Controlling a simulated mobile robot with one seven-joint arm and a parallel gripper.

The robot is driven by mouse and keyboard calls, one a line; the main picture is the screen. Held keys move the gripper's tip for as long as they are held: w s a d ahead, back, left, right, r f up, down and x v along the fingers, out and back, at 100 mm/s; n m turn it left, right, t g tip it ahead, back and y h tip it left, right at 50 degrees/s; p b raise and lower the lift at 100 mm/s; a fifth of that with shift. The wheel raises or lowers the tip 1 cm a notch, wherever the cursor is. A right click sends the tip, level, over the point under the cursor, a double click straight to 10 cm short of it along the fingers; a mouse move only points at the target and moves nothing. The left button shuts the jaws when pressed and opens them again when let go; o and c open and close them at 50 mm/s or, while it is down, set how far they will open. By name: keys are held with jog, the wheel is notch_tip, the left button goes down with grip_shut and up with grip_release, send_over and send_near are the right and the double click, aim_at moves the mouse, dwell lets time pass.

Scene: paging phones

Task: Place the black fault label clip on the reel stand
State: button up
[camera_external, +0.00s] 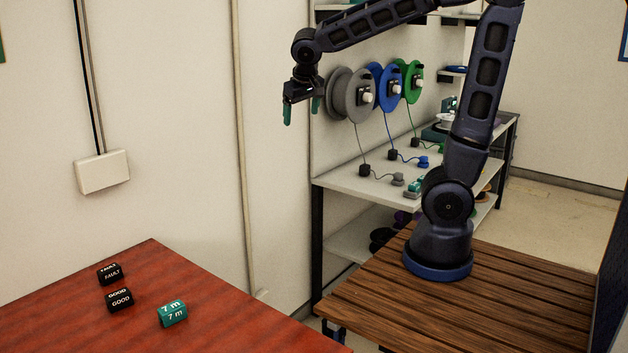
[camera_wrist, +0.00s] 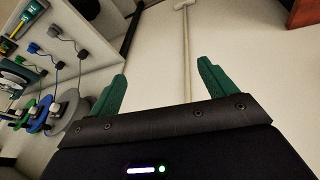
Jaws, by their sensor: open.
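The black fault label clip (camera_external: 110,274), with "FAULT" in white, lies on the red wooden table at the lower left. My gripper (camera_external: 302,110) is open and empty, raised in front of the wall beside the reels, far from the clip. Its green fingers stand apart in the wrist view (camera_wrist: 162,85). The reel stand (camera_external: 318,200) is a shelf with a grey reel (camera_external: 338,97), a blue reel (camera_external: 378,78) and a green reel (camera_external: 402,75) above its top. The fault clip does not show in the wrist view.
A black "GOOD" clip (camera_external: 119,300) and a teal "7 m" clip (camera_external: 173,313) lie near the fault clip on the red table (camera_external: 240,320). Cables and plugs (camera_external: 393,156) lie on the shelf top. A white wall box (camera_external: 102,172) hangs above the table.

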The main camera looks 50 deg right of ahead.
jog(key=w+a+f+t+h, duration=0.15)
jog(key=w+a+f, duration=0.25)
jog(key=w+a, duration=0.65)
jog(key=t+y, duration=0.2)
jog(key=t, duration=0.6)
send_near(110, 270)
jog(key=x, duration=0.3)
jog(key=shift+w+a+f+g, duration=0.2)
jog(key=shift+w+a+g, duration=0.05)
jog(key=shift+w, duration=0.05)
jog(key=shift+d+r+x, duration=0.1)
jog(key=shift+r+x, duration=0.05)
jog(key=shift+x, duration=1.15)
jog(key=shift+d+r+x, duration=0.1)
jog(key=shift+d+x, duration=0.05)
jog(key=shift+x, duration=1.2)
jog(key=c, duration=1.1)
